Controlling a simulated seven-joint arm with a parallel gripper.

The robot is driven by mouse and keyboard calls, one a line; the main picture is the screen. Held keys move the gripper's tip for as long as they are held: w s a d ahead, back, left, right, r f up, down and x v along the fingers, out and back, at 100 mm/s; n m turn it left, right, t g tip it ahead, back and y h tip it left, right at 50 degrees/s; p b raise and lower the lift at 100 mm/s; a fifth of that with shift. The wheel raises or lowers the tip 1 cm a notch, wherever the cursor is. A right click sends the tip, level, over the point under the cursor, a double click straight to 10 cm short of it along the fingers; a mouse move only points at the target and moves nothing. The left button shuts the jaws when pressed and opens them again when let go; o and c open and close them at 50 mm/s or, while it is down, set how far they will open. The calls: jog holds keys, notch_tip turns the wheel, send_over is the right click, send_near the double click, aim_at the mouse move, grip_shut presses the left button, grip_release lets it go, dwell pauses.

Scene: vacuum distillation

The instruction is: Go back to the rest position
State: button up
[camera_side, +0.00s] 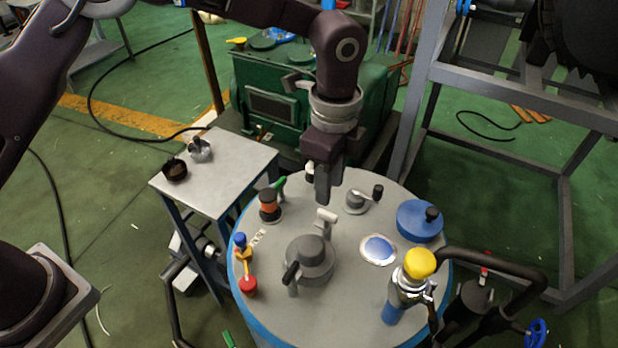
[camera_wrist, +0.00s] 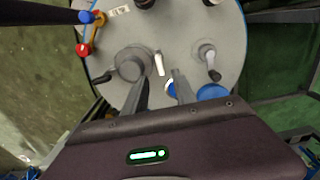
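My gripper (camera_side: 323,198) points down above the round grey top of the blue-rimmed drum (camera_side: 345,305). In the wrist view its two fingers (camera_wrist: 161,80) stand apart with nothing held between them. A small white piece (camera_side: 326,216) lies just below the fingertips in the side view; it also shows past the fingertips in the wrist view (camera_wrist: 159,64). A grey round fitting with a dark handle (camera_side: 310,258) stands on the drum in front of the gripper. I cannot tell the exact gap between fingertips and drum.
Around the gripper stand a blue round cap (camera_side: 419,222), a yellow-topped fitting (camera_side: 420,264), a black-and-orange fitting (camera_side: 269,205) and a small grey valve (camera_side: 357,201). A small metal table (camera_side: 225,180) stands left; a green machine (camera_side: 270,100) stands behind; a grey frame (camera_side: 500,75) is right.

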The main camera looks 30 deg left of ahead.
jog(key=s+a+r+n+t, duration=0.2)
jog(key=s+a+r+n, duration=0.25)
jog(key=a+r, duration=0.35)
jog(key=s+a+r+n+t, duration=0.1)
jog(key=s+a+r+n, duration=0.35)
jog(key=a+r, duration=0.35)
jog(key=s+a+n+t, duration=0.1)
jog(key=s+a+n, duration=0.2)
jog(key=s, duration=0.5)
jog(key=s+a+n+t, duration=0.1)
jog(key=s+a+n, duration=0.3)
jog(key=s+n, duration=0.2)
jog(key=shift+s+a+f+t, duration=0.2)
jog(key=shift+s+t, duration=0.1)
jog(key=shift+s, duration=0.75)
jog(key=shift+r, duration=0.1)
